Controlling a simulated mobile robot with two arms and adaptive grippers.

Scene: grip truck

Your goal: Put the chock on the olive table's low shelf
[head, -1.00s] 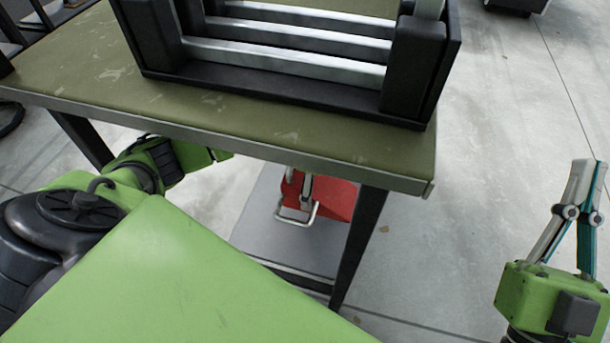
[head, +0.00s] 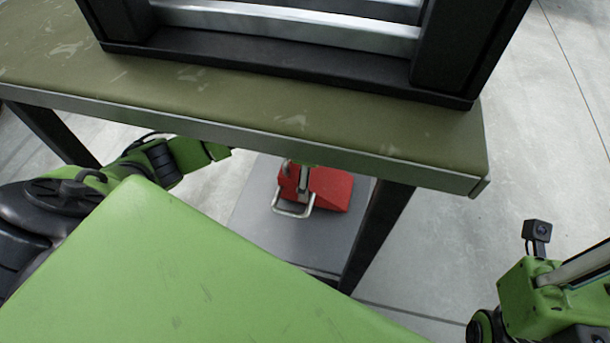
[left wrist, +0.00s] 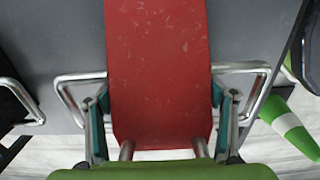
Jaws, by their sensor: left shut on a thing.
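The red chock (head: 330,190) with a pale metal handle is under the olive table (head: 240,118), over its grey low shelf (head: 255,222). I cannot tell whether it touches the shelf. My left gripper (head: 303,178) reaches under the tabletop, which hides part of it. In the left wrist view the gripper (left wrist: 162,112) is shut on the chock (left wrist: 160,65), with one teal-padded finger on each side. The grey shelf (left wrist: 255,35) shows beside the chock. My right gripper (head: 590,262) is at the right edge, its fingertips cut off by the frame.
A black rack with metal bars (head: 290,65) stands on the tabletop. A dark table leg (head: 377,235) is just right of the chock. The left wrist view shows a green and white cone (left wrist: 291,125) at right. Open concrete floor lies right of the table.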

